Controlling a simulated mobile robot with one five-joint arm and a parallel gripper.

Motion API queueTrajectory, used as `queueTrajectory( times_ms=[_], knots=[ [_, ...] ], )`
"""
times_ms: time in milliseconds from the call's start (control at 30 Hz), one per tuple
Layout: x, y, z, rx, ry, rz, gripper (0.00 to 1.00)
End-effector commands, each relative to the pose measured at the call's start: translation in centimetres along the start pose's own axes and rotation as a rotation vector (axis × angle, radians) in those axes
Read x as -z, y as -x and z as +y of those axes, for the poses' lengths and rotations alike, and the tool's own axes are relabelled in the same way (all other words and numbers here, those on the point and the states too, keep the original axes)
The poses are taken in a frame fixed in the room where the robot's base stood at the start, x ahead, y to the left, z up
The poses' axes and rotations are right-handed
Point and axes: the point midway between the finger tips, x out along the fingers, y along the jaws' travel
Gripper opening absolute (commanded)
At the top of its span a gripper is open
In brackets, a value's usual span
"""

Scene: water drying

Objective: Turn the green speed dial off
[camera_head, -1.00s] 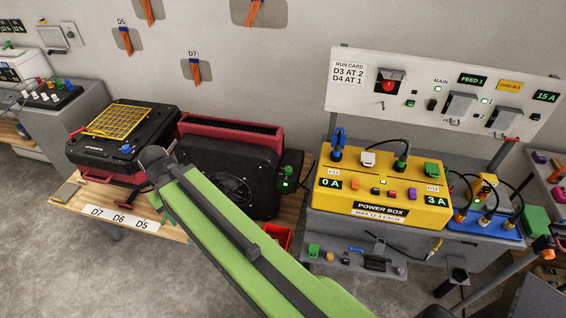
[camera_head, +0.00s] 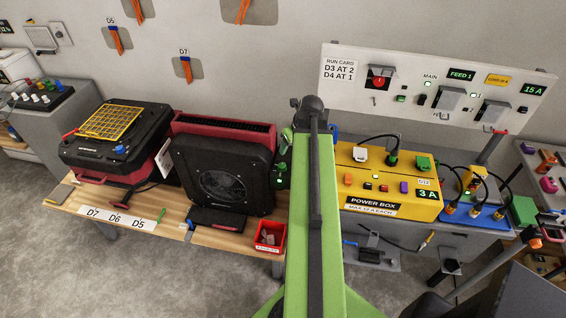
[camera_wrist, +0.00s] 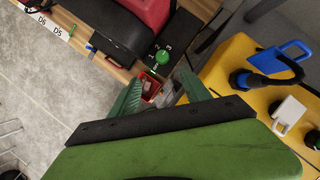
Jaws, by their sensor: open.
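The green speed dial (camera_wrist: 161,57) is a round green knob on a black box with white numbers, in the upper middle of the wrist view. Its pointer setting is too small to tell. In the head view the green dial (camera_head: 282,167) shows at the right side of the black fan dryer, just left of my arm. My gripper (camera_wrist: 158,88) is open and empty, its two green fingers spread apart. The dial appears beyond the gap between them, and nothing is held. In the head view my arm hides the gripper's fingers.
A red bin (camera_head: 269,236) sits at the bench's front right corner. The yellow power box (camera_head: 385,205) stands right of my arm, with plugs and cables on top. The fan dryer (camera_head: 222,178) and another dryer stand on the wooden bench (camera_head: 235,237). Floor in front is clear.

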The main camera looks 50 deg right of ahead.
Motion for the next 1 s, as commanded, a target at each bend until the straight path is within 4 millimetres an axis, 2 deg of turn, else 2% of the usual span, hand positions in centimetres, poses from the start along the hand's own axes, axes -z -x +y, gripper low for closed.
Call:
queueTrajectory(
  times_ms=[167,367,1000],
  knots=[
    [0.2,0.0,-0.5,0.004,-0.045,-0.005,0.56],
    [0.3,-1.9,-0.5,0.003,-0.041,-0.004,0.56],
    [0.3,-15.9,-0.5,0.002,-0.035,-0.005,0.56]
  ],
)
